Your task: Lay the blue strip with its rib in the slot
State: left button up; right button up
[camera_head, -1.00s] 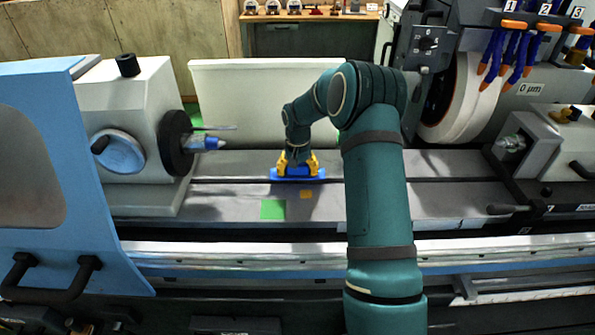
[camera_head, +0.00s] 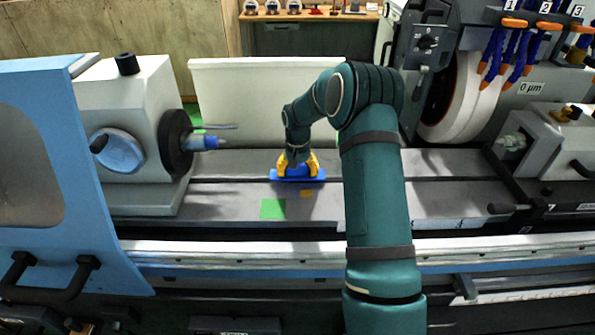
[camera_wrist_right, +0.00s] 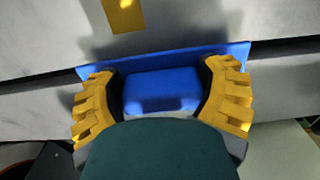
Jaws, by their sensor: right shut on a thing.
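The blue strip (camera_head: 298,179) is at the middle of the grey machine table in the head view, over or at the line of the dark slot (camera_head: 400,181). In the right wrist view the blue strip (camera_wrist_right: 215,58) lies across the slot line, with a raised blue block (camera_wrist_right: 160,92) on it. My right gripper (camera_head: 298,165) has its yellow fingers closed on the two ends of this block; it also shows in the right wrist view (camera_wrist_right: 160,90). The rib under the strip is hidden, and I cannot tell whether it sits in the slot. My left gripper is out of view.
A green square (camera_head: 272,209) and an orange patch (camera_head: 307,194) lie on the table in front of the strip. The headstock with its blue centre (camera_head: 205,142) stands left. The grinding wheel (camera_head: 465,100) and tailstock (camera_head: 540,150) stand right. A white panel (camera_head: 245,100) is behind.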

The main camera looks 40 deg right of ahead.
jog(key=shift+f+b, duration=0.6)
jog(key=shift+f, duration=0.4)
jog(key=o, duration=1.1)
notch_tip(320, 180, up, 12)
jog(key=shift+r, duration=0.1)
